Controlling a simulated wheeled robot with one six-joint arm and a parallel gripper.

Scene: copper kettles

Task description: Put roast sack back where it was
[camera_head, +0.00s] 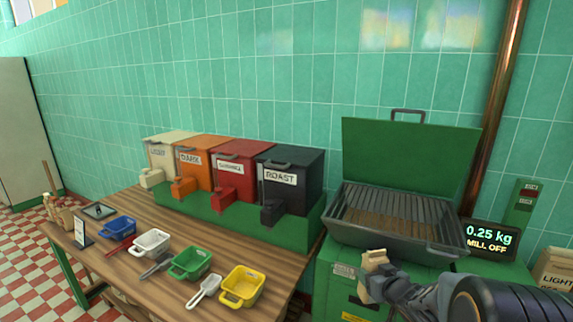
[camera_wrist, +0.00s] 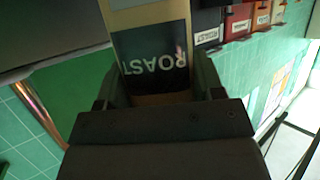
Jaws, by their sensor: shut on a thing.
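The roast sack (camera_wrist: 150,20) is tan with a black label reading ROAST, which appears upside down in the wrist view. My gripper (camera_wrist: 158,92) is shut on it, with a finger on each side. In the head view only a small tan part of the sack (camera_head: 375,257) shows at the end of my gripper (camera_head: 372,284), in front of the open green mill. The rest of the sack is hidden there by my arm.
The open mill with its dark hopper (camera_head: 395,215) stands behind my gripper. A display (camera_head: 487,240) reads 0.25 kg, MILL OFF. A LIGHT sack (camera_head: 556,272) stands at the right edge. Labelled bins, including a black ROAST bin (camera_head: 290,185), and coloured scoops stand on the wooden table (camera_head: 130,270).

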